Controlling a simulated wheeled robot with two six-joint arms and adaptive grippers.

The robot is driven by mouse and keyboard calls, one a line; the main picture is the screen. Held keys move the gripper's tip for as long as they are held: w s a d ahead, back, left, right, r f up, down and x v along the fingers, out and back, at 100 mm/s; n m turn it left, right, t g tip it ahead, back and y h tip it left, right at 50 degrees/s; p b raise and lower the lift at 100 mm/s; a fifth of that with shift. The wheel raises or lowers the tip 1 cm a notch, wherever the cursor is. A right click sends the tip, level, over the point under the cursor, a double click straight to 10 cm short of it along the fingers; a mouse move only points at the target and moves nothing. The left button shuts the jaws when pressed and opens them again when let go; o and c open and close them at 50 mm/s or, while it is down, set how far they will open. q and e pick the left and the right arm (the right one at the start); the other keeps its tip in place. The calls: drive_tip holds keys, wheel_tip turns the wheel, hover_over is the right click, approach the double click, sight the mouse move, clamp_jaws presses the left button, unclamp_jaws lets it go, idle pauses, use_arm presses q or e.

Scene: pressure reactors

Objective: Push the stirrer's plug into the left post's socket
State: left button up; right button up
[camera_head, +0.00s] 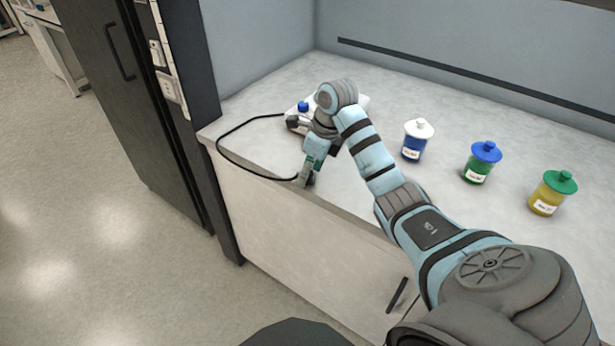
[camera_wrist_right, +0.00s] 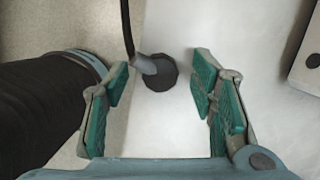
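The stirrer (camera_head: 293,124), a pale unit with a blue knob, sits at the counter's left end, partly hidden by my right arm. Its black cord (camera_head: 219,146) loops past the counter's left edge and back to the plug. In the right wrist view the dark round plug (camera_wrist_right: 160,73) with its grey cord end is at the counter's edge, between my open fingertips and apart from both. My right gripper (camera_head: 308,178) points down there; it also shows in the wrist view (camera_wrist_right: 160,82). The left post (camera_head: 188,62) carries a white socket (camera_head: 168,87). My left gripper is out of view.
A white switch plate (camera_head: 157,54) is above the socket. Jars with a white lid (camera_head: 415,140), a blue lid (camera_head: 481,163) and a green lid (camera_head: 552,193) stand right on the counter (camera_head: 420,95). A dark cabinet (camera_head: 125,90) stands left of the post. Open floor lies in front.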

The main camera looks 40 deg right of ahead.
drive_tip(key=c, duration=1)
wheel_tip(320, 180, up, 5)
drive_tip(key=shift+f+p, duration=0.15)
drive_tip(key=shift+p, duration=0.75)
wheel_tip(320, 180, up, 5)
drive_tip(key=p, duration=0.5)
drive_tip(key=shift+r, duration=0.2)
